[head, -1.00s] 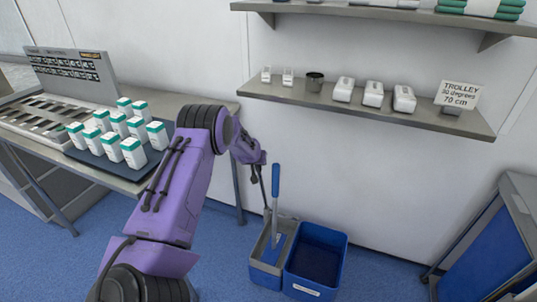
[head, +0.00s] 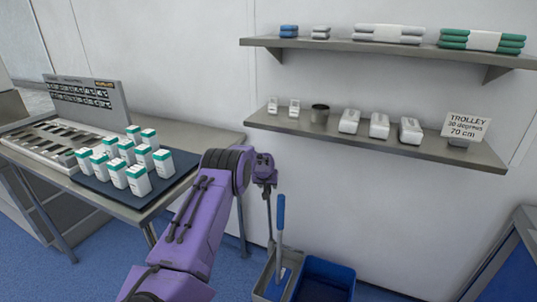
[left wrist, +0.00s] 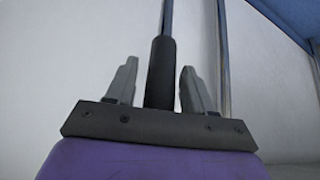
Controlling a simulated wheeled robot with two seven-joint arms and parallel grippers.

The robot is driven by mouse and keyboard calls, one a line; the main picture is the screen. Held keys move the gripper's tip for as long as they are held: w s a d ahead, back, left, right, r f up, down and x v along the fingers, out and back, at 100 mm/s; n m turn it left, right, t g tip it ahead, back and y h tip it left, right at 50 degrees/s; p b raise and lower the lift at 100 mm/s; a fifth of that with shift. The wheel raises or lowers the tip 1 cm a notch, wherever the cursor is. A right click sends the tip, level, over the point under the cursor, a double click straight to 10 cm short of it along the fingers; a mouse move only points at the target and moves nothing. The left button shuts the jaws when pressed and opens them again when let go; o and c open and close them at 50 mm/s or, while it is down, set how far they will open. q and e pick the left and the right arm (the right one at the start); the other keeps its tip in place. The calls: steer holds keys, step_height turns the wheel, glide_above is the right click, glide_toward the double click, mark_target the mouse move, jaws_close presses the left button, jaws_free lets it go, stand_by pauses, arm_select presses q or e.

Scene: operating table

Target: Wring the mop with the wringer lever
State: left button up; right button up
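My left gripper (head: 267,180) is at the top of the dark wringer lever (head: 269,215), which rises from the grey wringer (head: 268,283) on the mop bucket. In the left wrist view my left gripper (left wrist: 157,80) has its fingers apart, one on each side of the lever's black grip (left wrist: 160,75). A narrow gap shows on either side of the grip. The mop's blue handle (head: 280,220) stands nearly upright in the wringer, just right of the lever. The mop head is hidden. The blue bucket (head: 328,277) is cut by the lower edge. My right gripper is not in view.
A table (head: 130,203) at left bears a dark tray (head: 97,187) of several white-and-green boxes. A wall shelf (head: 380,142) with small containers and a trolley sign (head: 466,127) is above and right of my gripper. A blue cart (head: 515,270) stands at lower right.

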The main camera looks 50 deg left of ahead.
arm_select(q)
steer(key=shift+w, duration=0.1)
steer(key=shift+r, duration=0.2)
steer(key=p+v, duration=0.1)
steer(key=v, duration=0.9)
